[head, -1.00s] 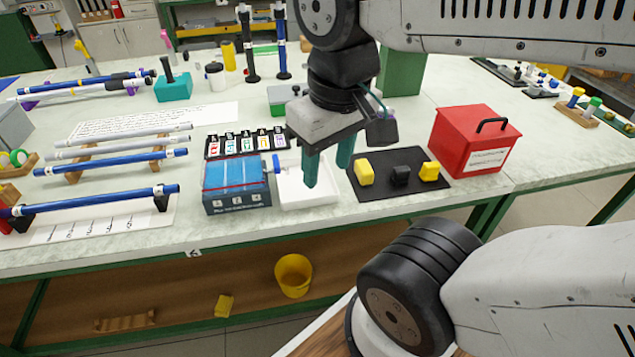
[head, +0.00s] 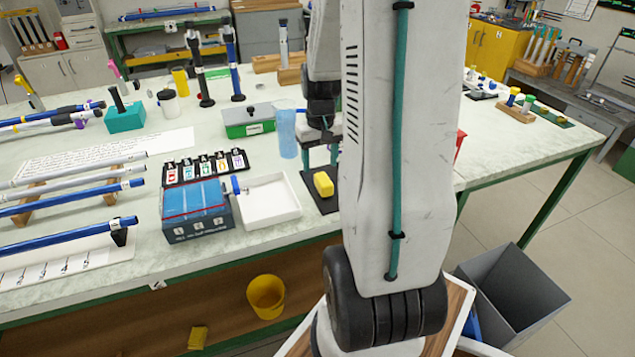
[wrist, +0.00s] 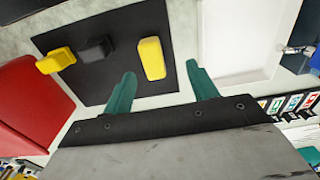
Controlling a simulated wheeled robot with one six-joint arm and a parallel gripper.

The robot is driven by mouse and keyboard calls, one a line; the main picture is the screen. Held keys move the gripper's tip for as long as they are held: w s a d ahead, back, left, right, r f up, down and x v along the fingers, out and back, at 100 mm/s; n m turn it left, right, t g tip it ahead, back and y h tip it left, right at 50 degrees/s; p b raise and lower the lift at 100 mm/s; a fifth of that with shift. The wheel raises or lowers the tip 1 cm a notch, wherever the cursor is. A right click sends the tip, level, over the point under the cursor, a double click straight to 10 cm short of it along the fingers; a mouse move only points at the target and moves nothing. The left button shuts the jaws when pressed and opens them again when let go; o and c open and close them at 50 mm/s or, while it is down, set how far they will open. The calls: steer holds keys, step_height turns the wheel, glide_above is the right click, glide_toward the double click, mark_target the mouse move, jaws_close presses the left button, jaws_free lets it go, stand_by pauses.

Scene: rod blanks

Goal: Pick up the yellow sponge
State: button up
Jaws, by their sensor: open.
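A yellow block (head: 323,184) lies on a black mat (head: 312,196) on the table. In the wrist view this rounded yellow block (wrist: 152,58) lies on the mat, just ahead of the space between my fingers. My gripper (wrist: 160,70) is open and empty, with its teal fingers apart. In the head view my gripper (head: 320,153) is over the far side of the mat, partly hidden by my arm. A black block (wrist: 95,49) and another yellow block (wrist: 57,62) lie beside it. Another yellow piece (head: 198,337) lies on the lower shelf. I cannot tell which is the sponge.
A white tray (head: 269,203) lies left of the mat, and a red box (wrist: 30,105) stands on its other side. A blue cup (head: 287,135) stands close to my gripper. A yellow bucket (head: 266,296) is on the lower shelf. A grey bin (head: 515,300) stands on the floor.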

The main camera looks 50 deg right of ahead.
mark_target(324, 179)
steer(key=f, duration=0.3)
steer(key=d+f, duration=0.1)
steer(key=f, duration=0.1)
steer(key=d+f, duration=0.1)
steer(key=f, duration=0.2)
steer(key=shift+w+f, duration=0.15)
steer(key=shift+f, duration=0.2)
steer(key=c, duration=1.1)
